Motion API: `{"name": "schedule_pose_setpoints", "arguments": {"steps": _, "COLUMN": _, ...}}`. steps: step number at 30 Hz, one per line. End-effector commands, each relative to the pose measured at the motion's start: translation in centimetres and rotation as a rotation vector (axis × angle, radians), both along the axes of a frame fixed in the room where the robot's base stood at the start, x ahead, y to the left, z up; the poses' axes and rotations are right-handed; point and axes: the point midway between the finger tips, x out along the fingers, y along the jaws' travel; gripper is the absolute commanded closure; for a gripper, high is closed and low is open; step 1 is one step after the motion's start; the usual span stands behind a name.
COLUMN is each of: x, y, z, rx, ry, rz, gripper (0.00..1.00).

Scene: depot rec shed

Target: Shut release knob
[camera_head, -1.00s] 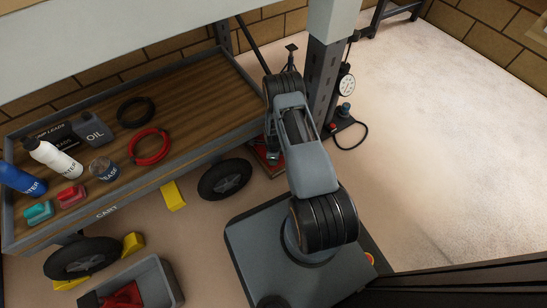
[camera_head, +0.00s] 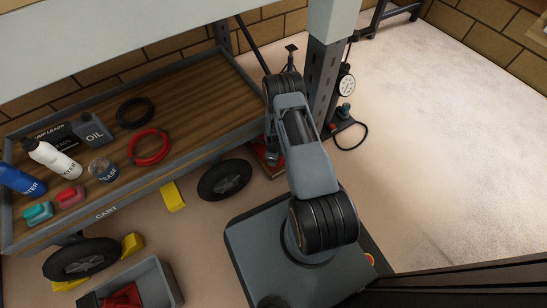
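My arm reaches from its base up to an elbow, then folds down on the far side beside the cart. My gripper (camera_head: 271,153) is small and mostly hidden by my own arm, low by the cart's right end; its fingers cannot be made out. A red object (camera_head: 263,157) on the floor shows only partly next to it, behind my arm. I cannot make out a release knob on that red part. A floor pump with a round white gauge (camera_head: 347,84) and a blue-grey cap (camera_head: 344,111) stands right of the grey post.
The wooden-topped cart (camera_head: 190,173) fills the left, carrying bottles, an oil can and coiled cables. Yellow chocks (camera_head: 173,196) sit by its wheels (camera_head: 225,179). A grey post (camera_head: 321,85) stands right of my arm. A grey bin (camera_head: 155,281) is front left. The right floor is clear.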

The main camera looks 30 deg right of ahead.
Motion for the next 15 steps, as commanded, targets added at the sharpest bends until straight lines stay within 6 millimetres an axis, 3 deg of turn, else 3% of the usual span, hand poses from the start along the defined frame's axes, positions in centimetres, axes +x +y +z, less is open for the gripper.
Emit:
{"name": "schedule_pose_setpoints", "arguments": {"steps": 5, "x": 0.01, "y": 0.02, "z": 0.00, "rx": 0.000, "ry": 0.000, "rz": 0.001, "gripper": 0.24}}
{"name": "schedule_pose_setpoints", "arguments": {"steps": 15, "x": 0.00, "y": 0.02, "z": 0.02, "rx": 0.000, "ry": 0.000, "rz": 0.029, "gripper": 0.24}}
